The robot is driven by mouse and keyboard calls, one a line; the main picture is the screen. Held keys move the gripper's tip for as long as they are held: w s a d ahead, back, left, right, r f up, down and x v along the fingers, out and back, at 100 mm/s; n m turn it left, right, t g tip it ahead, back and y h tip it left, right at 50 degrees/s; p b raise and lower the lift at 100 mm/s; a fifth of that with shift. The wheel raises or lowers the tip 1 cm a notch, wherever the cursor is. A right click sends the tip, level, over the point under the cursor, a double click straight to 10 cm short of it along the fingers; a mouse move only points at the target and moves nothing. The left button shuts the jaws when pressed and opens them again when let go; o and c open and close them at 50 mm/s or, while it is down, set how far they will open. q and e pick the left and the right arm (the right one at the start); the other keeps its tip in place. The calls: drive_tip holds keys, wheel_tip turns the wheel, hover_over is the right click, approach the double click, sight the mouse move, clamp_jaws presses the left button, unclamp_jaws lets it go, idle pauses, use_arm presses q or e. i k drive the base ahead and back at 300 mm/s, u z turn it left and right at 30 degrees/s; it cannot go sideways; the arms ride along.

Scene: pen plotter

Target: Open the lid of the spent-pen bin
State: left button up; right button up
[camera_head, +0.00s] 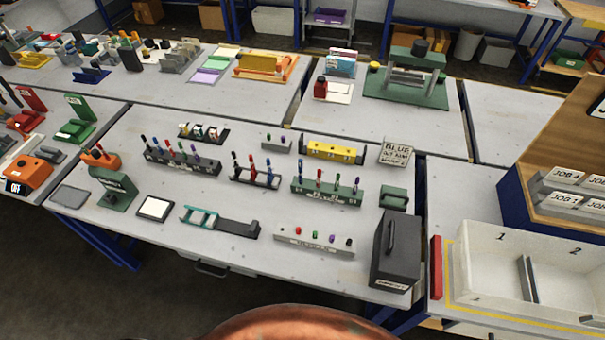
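The spent-pen bin is most likely the dark grey box (398,258) at the front right corner of the middle table. Its label (390,285), low on the front, is too small to read surely. A dark upright handle (389,234) shows on its upper part. The lid looks closed, with no opening visible. Neither of my grippers is in view, so nothing is seen touching the bin.
A grey rack with several caps (314,244) lies left of the bin. A small green block (394,197) sits behind it. A white two-part tray (495,262) and a red bar (436,266) are to its right. Several pen racks fill the table's middle.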

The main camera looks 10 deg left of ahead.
sight(400, 250)
drive_tip(key=z, duration=0.75)
